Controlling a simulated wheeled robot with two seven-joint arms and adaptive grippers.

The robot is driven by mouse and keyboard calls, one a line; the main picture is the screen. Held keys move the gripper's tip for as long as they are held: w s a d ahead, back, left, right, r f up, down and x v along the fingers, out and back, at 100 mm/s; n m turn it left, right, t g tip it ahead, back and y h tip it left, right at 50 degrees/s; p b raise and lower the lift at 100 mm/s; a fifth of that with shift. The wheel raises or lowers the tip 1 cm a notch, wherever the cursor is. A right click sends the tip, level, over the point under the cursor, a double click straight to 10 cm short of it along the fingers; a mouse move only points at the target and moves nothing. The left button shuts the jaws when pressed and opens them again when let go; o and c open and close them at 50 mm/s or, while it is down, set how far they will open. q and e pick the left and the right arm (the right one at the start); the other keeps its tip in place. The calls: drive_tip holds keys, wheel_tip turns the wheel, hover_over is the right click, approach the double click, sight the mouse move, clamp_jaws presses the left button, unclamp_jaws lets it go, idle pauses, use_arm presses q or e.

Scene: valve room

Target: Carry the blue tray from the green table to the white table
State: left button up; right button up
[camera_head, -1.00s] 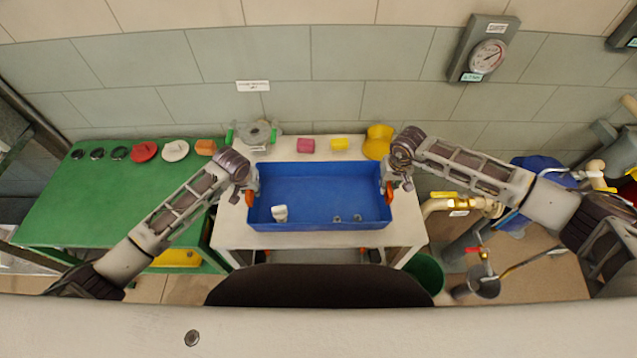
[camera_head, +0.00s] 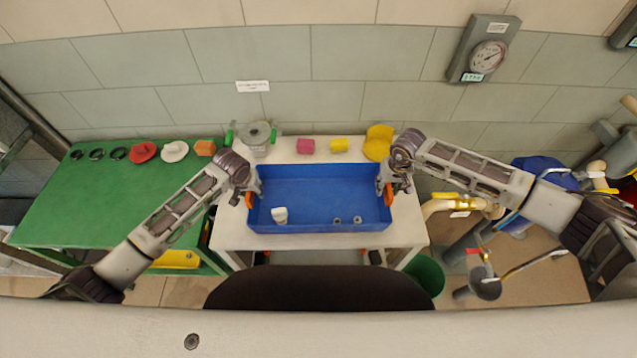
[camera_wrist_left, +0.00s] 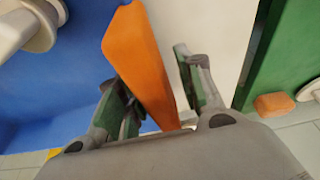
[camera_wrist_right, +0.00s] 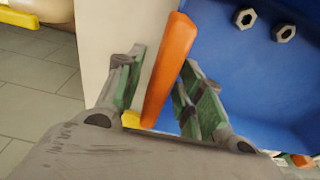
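The blue tray (camera_head: 320,190) sits level on the white table (camera_head: 232,238), and appears to rest on it. A white fitting (camera_head: 279,215) and two grey hex nuts (camera_head: 347,219) lie in it. My left gripper (camera_head: 252,188) is at the tray's left end; in the left wrist view its open fingers stand either side of an orange handle (camera_wrist_left: 140,65), with a gap on one side. My right gripper (camera_head: 384,184) is at the right end; the right wrist view shows its open fingers around the other orange handle (camera_wrist_right: 170,65). The green table (camera_head: 110,200) is on the left.
Behind the tray on the white table stand a grey valve part with green handles (camera_head: 256,136), a pink block (camera_head: 306,146), a yellow block (camera_head: 339,145) and a yellow curved part (camera_head: 378,143). Pipes (camera_head: 460,207) and a green bucket (camera_head: 426,272) are at the right.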

use_arm(q)
drive_tip(key=shift+r, duration=0.15)
drive_tip(key=shift+v, duration=5.8)
use_arm(e)
drive_tip(key=shift+r, duration=0.15)
wheel_tip(320, 180, up, 12)
drive_tip(key=s, duration=0.1)
drive_tip(key=shift+s, duration=0.2)
use_arm(q)
drive_tip(key=shift+s, duration=0.1)
use_arm(e)
drive_tip(key=shift+f, duration=0.25)
